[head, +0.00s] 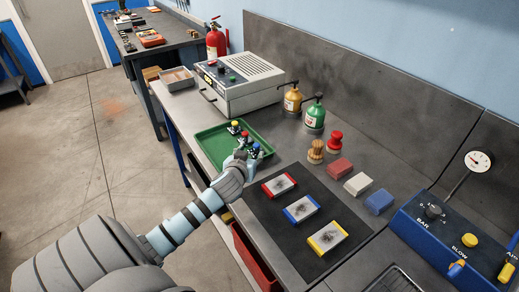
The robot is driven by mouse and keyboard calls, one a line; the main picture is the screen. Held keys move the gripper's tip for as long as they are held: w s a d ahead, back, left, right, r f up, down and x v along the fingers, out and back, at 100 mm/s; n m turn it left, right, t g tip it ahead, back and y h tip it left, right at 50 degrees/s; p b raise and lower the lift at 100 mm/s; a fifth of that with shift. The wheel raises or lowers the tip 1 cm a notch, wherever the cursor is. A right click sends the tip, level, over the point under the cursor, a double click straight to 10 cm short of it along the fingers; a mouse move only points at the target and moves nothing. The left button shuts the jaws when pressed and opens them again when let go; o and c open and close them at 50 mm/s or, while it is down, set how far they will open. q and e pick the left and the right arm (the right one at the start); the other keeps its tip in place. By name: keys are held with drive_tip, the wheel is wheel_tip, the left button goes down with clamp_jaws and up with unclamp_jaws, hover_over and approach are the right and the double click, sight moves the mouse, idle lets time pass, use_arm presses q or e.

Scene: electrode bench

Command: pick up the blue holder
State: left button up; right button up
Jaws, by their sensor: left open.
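The blue holder (256,146) is a small piece with a blue top at the near right end of the green tray (208,148). A red-topped holder (245,134) and a yellow-topped holder (235,124) stand in a row beyond it. My left gripper (250,154) is open at the tray's near right corner, right by the blue holder. The gripper partly covers the lower part of the holder, and I cannot tell whether its fingers touch it. My right gripper is out of view.
A dark mat (269,214) in front holds red-, blue- and yellow-framed plates. Red, white and blue blocks, two stampers and two pump bottles (314,114) stand to the right. A grey box machine (238,84) stands behind the tray. A blue control panel (425,236) is at right.

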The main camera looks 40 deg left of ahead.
sight(256, 146)
use_arm(q)
drive_tip(key=b+x, duration=0.1)
drive_tip(key=x, duration=0.8)
drive_tip(key=shift+w+a+f, duration=0.1)
drive_tip(key=shift+f, duration=0.1)
drive_tip(key=shift+r, duration=0.1)
clamp_jaws()
